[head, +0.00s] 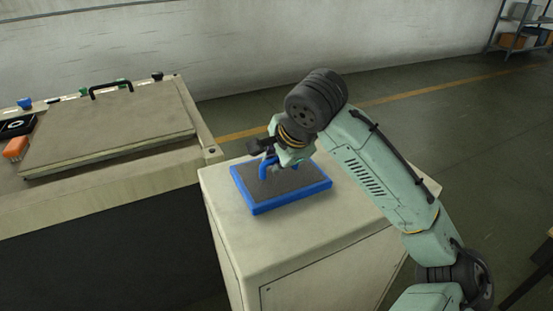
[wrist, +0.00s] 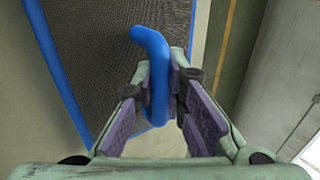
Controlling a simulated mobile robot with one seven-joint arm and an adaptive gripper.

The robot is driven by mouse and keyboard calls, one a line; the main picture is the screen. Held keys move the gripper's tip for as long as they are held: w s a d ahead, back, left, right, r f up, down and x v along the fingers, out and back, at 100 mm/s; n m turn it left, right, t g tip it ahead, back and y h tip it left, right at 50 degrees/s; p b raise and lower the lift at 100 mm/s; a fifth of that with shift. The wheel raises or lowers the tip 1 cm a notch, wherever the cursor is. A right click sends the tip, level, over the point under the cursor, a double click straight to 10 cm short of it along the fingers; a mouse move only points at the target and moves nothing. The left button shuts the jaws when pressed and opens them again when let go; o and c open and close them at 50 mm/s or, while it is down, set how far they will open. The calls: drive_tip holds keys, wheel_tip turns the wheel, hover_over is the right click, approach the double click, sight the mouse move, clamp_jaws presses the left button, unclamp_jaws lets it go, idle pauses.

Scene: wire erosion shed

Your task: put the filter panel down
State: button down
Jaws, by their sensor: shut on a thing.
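The filter panel (head: 300,189) has a blue frame around a dark grey mesh and a blue handle. In the head view it lies flat over the top of a beige cabinet (head: 233,225); I cannot tell whether it touches the top all round. My gripper (head: 268,163) is above the panel, at its handle. In the wrist view my gripper (wrist: 160,100) is shut on the blue handle (wrist: 152,48), which stands between the two purple-padded fingers. The panel's mesh (wrist: 92,45) and a blue frame edge (wrist: 52,65) show beside it.
A larger beige bench (head: 110,205) stands at the left, with a lid (head: 110,125) bearing a black handle. An orange brush (head: 15,147) lies at its left end. A strip of bare cabinet top surrounds the panel. A shelf (head: 522,30) stands far at the back right.

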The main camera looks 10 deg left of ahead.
drive_tip(key=shift+f, duration=0.15)
drive_tip(key=c, duration=1.6)
unclamp_jaws()
drive_tip(key=shift+c, duration=0.2)
